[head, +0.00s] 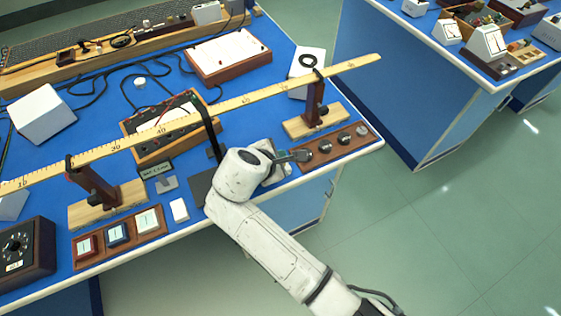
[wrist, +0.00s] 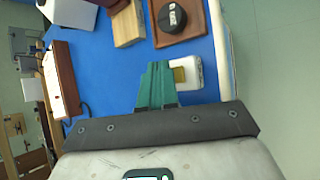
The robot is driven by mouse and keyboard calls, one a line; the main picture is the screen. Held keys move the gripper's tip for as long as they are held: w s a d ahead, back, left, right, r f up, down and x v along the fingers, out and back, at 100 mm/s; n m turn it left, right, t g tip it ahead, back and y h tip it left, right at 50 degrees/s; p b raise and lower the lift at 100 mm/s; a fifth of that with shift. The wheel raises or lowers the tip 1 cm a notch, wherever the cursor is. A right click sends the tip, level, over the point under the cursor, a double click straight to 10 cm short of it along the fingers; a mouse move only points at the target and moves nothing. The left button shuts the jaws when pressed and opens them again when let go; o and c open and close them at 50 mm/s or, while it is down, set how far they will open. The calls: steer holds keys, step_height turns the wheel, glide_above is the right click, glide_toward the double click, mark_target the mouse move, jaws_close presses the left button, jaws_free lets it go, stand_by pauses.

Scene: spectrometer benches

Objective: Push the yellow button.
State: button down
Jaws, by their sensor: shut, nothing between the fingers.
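The yellow button (wrist: 180,75) is a small yellow square on a white box (wrist: 196,74) in the wrist view. My gripper (wrist: 157,66) has green fingers, shut and empty. The fingers lie just left of the button in that view and seem to cover its left edge. I cannot tell whether they touch it. In the head view my gripper (head: 300,156) is by the bench's front edge. My white arm hides most of the area below it there, and the yellow button does not show.
A brown board with dark knobs (head: 342,140) lies beside my gripper. A wooden block stand (head: 316,121) holds up a long yellow ruler (head: 240,101) across the bench. A tray of coloured switches (head: 118,236) sits at the left. Open floor (head: 440,220) lies right of the bench.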

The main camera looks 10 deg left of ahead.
steer(key=shift+f, duration=0.1)
steer(key=shift+f, duration=0.3)
steer(key=shift+f, duration=0.45)
stand_by(1.1)
steer(key=shift+r, duration=0.15)
steer(key=shift+r+p, duration=0.7)
steer(key=shift+p, duration=0.1)
steer(key=shift+r, duration=0.1)
step_height(320, 180, up, 5)
steer(key=p, duration=0.5)
stand_by(0.6)
